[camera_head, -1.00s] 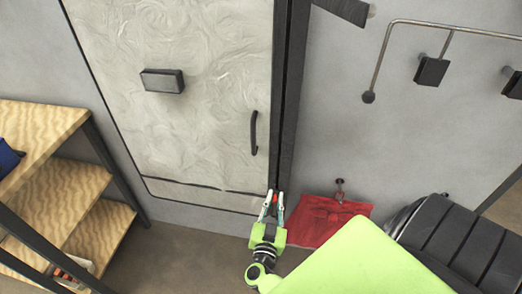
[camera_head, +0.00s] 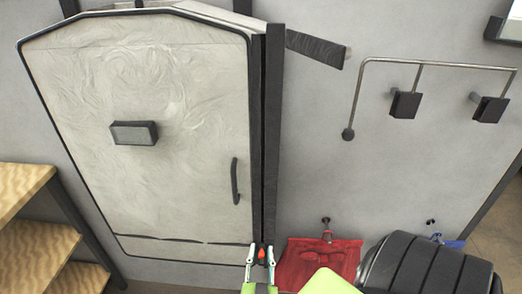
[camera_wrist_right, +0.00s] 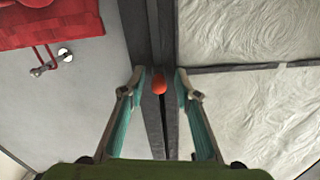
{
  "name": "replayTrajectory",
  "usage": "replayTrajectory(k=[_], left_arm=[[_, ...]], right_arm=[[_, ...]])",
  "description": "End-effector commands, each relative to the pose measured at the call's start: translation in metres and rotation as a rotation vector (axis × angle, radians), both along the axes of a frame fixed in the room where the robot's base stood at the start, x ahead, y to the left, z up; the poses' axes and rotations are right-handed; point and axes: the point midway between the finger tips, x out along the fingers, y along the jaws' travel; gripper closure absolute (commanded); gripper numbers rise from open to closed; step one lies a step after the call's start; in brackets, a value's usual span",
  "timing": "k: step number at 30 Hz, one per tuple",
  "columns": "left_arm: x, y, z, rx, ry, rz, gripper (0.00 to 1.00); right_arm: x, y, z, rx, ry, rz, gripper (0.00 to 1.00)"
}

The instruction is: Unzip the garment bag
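The garment bag (camera_head: 150,80) is a large pale, crinkled panel with dark edging and a dark handle, hanging upright against the wall. A dark zip strip (camera_head: 271,150) runs down its right side. A small red pull (camera_head: 262,254) sits near the lower end of the strip; it also shows in the right wrist view (camera_wrist_right: 159,83). My right gripper (camera_head: 261,250) is open, with one fingertip on each side of the red pull. In the right wrist view, gaps show between my right gripper's fingertips (camera_wrist_right: 160,84) and the pull. My left gripper is not in view.
A red bag (camera_head: 318,262) hangs from a wall hook just right of my gripper. A dark ribbed object (camera_head: 425,268) stands at the lower right. Wooden shelves (camera_head: 35,250) stand at the left. A metal rail (camera_head: 440,62) is on the wall at upper right.

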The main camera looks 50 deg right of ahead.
Motion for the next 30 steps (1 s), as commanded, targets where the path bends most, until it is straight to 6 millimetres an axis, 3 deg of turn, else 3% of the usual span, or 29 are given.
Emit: replayTrajectory(k=[5,18,30], left_arm=[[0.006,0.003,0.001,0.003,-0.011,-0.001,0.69],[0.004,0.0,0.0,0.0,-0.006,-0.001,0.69],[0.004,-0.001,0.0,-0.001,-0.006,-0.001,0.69]], right_arm=[[-0.003,0.003,-0.001,0.0,0.002,-0.001,0.7],[-0.045,0.052,0.0,0.001,0.001,0.0,0.7],[-0.05,0.057,0.0,-0.001,-0.001,0.0,0.71]])
